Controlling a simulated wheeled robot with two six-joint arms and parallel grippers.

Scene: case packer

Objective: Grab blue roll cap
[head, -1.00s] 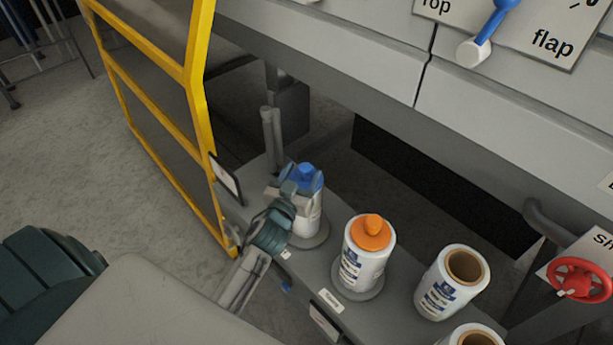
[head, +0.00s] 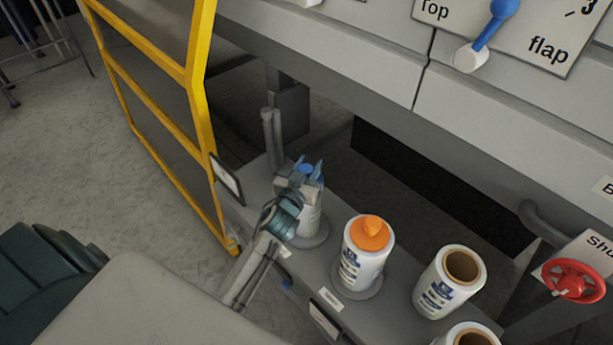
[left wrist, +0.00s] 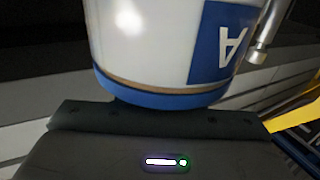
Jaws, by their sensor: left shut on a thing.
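The blue roll cap (head: 306,169) sits on top of a white roll (head: 309,220) at the left end of the grey shelf. My left gripper (head: 308,173) is shut on the cap, its fingers covering much of it in the head view. In the left wrist view, the white roll (left wrist: 150,45) with its blue label fills the upper middle, upside down, with a blue rim (left wrist: 155,97) just above the gripper body. The fingertips are not clear there. My right gripper is not in view.
A roll with an orange cap (head: 370,234) stands to the right, then an open-topped roll (head: 448,285). A yellow guard frame (head: 198,120) stands close on the left. Grey machine panels (head: 350,60) rise behind, and a red handwheel (head: 572,281) is at the right.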

